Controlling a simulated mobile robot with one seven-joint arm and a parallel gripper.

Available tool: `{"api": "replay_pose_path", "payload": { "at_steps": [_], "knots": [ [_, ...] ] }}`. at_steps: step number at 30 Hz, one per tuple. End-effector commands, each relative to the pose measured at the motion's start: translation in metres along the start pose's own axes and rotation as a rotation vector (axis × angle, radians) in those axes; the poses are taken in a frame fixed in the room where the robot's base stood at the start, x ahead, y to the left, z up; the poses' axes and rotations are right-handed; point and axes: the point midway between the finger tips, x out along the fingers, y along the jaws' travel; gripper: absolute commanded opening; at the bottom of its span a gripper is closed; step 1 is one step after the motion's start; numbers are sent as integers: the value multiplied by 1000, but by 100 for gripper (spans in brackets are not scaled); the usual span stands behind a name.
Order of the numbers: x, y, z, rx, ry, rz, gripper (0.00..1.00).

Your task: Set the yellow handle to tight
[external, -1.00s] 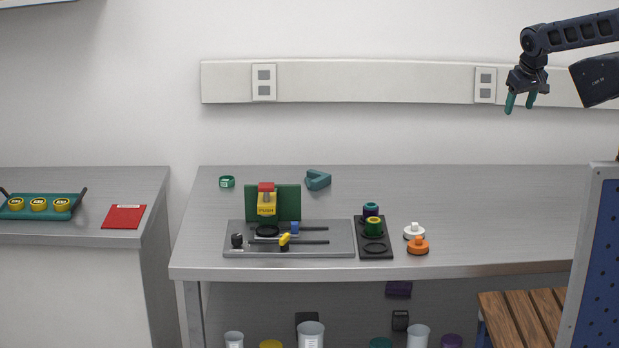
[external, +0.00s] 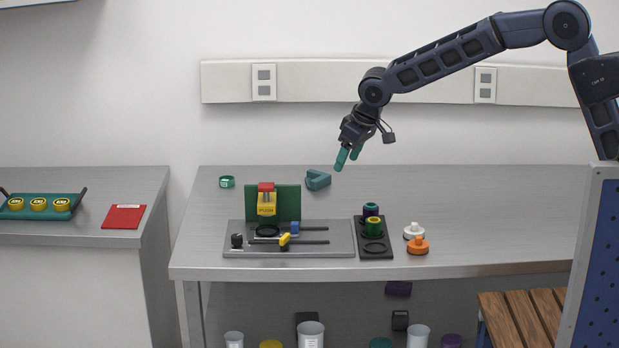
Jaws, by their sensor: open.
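The yellow handle (external: 285,239) sits on a dark slotted rail on the grey base plate (external: 342,244) of the device on the bench. It stands tilted near the middle of the front rail. No label for tight can be read at this size. A blue slider (external: 295,227) is on the rail behind it, and a black knob (external: 237,240) is at the plate's left end. My gripper (external: 348,158) has green fingers pointing down. It is open and empty, in the air above and to the right of the device, well apart from the yellow handle.
A yellow block with a red top (external: 266,199) stands before a green panel (external: 289,203). Right of the plate are a black holder (external: 376,252) with rings, a white knob (external: 414,231) and an orange knob (external: 418,246). The bench's right side is clear.

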Motion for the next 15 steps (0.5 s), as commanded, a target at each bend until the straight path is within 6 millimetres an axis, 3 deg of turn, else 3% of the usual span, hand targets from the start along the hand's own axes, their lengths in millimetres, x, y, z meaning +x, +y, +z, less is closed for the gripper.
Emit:
{"api": "replay_pose_path", "payload": {
  "at_steps": [1,6,10,15],
  "knots": [
    [16,-27,-6,-25,-3,-18,62],
    [53,-97,-18,-86,1,-65,62],
    [70,-129,-21,-111,2,-86,62],
    [80,-143,-21,-121,3,-95,62]
  ]
}}
